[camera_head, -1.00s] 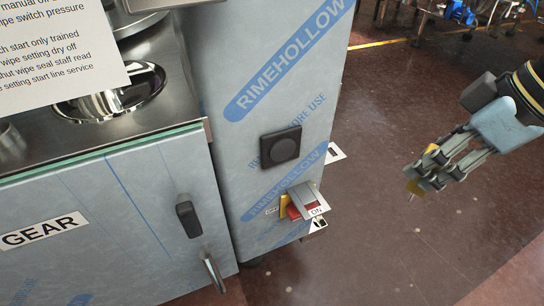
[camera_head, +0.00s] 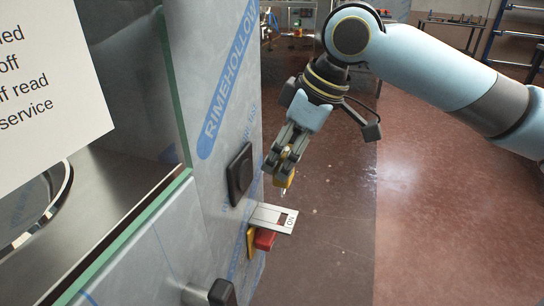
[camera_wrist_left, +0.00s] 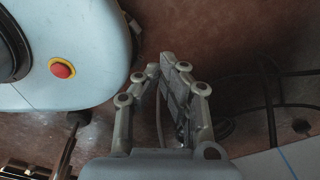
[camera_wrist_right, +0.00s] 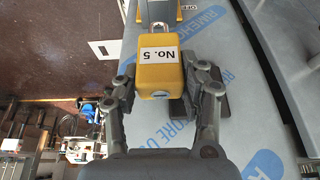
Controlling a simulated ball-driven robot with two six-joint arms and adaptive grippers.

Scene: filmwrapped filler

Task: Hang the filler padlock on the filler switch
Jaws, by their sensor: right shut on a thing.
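My right gripper (camera_head: 282,160) is shut on the yellow filler padlock (camera_head: 285,180), just right of the machine's side panel, above the filler switch. In the right wrist view the padlock (camera_wrist_right: 162,78) carries a "No. 5" label, and its metal shackle (camera_wrist_right: 158,28) points away from the gripper. The filler switch (camera_head: 265,239) is red with a yellow plate behind it and a flat "ON" plate (camera_head: 273,218) above. A gap shows between padlock and switch. My left gripper (camera_wrist_left: 160,66) shows only in its wrist view, fingertips close together with nothing visible between them.
A black square knob (camera_head: 240,174) sticks out of the film-wrapped panel (camera_head: 217,130) above the switch. A white sign (camera_head: 45,80) stands at the left. Open red floor (camera_head: 330,240) lies right of the machine. A red button on a yellow ring (camera_wrist_left: 62,69) shows in the left wrist view.

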